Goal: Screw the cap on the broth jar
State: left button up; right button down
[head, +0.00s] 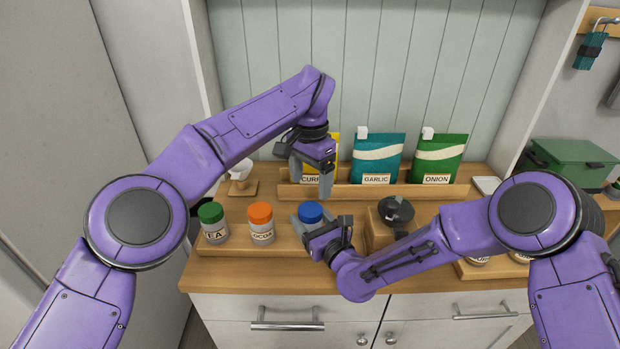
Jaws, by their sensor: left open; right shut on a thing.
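A jar with a blue cap (311,211) stands at the right end of the row of jars. Its label is hidden behind my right gripper, so I cannot read whether it says broth. The blue cap is on top of the jar; I cannot tell how tight it sits. My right gripper (308,229) is shut on the jar's body from the front right. My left gripper (311,182) is open, fingers pointing down, just above and behind the blue cap, with nothing visible between its fingers.
Jars with a green cap (211,212) and an orange cap (260,213) stand to the left on the wooden tray (232,247). Seasoning pouches, including garlic (377,158) and onion (440,158), stand behind. A wooden box (378,238) with a dark device is right.

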aim_at(311, 209)
pick_arm(q)
notch_tip(311, 209, down, 8)
dwell(0.7)
jog(key=c, duration=1.1)
jog(key=m, duration=0.6)
jog(key=shift+m, duration=0.3)
